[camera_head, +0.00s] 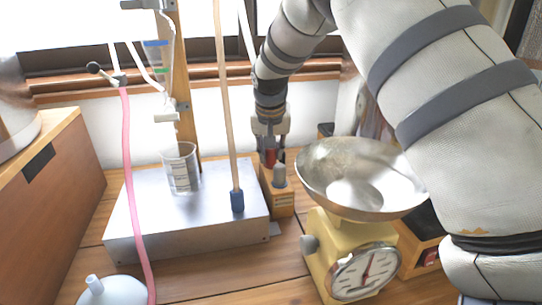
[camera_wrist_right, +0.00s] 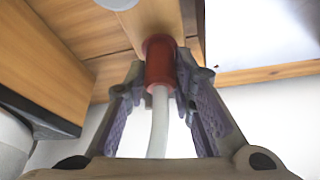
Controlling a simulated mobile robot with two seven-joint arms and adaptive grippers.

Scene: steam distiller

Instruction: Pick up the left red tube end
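My right gripper (camera_head: 270,152) reaches down from the top of the head view, behind the scale. It has a red tube end (camera_head: 270,158) between its fingers, above a small wooden block (camera_head: 279,205). In the right wrist view, the red tube end (camera_wrist_right: 160,62) is a short red sleeve with a pale tube running back toward the palm. The gripper's two fingers (camera_wrist_right: 162,85) stand on either side of it, close to its sides. Whether both pads press on it cannot be told. My left gripper is not in view.
A metal box (camera_head: 190,235) with a glass beaker (camera_head: 181,170) stands at left. A pink tube (camera_head: 131,190) hangs in front of it. A yellow scale (camera_head: 330,270) with a wide metal bowl (camera_head: 350,175) stands close to the right of the block. A wooden box (camera_head: 50,190) is at far left.

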